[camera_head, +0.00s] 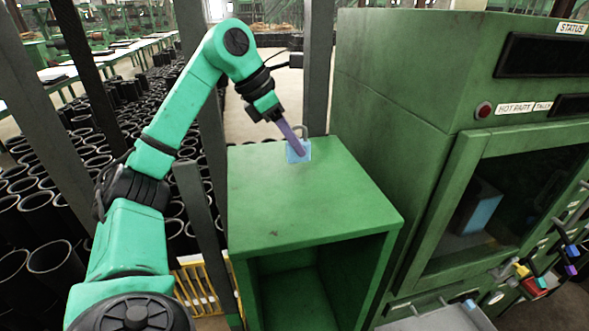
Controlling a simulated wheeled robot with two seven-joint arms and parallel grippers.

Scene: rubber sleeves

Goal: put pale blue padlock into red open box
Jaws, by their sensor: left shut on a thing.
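The pale blue padlock (305,152) with a grey shackle is at the far end of the top of the green cabinet. My left gripper (296,148), with purple fingers, reaches down from the upper left and is shut on the padlock. The finger covers part of the padlock's body. I cannot tell whether the padlock touches the cabinet top. I see no clear red open box; a small red object (534,287) shows at the lower right, and I cannot tell what it is. My right gripper is not in view.
The green cabinet (290,210) has a clear top and an open front. A taller green machine (395,110) stands close on its right, with a blue block (481,208) behind its window. Several small coloured items hang at the far right. Dark posts and black sleeves stand left.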

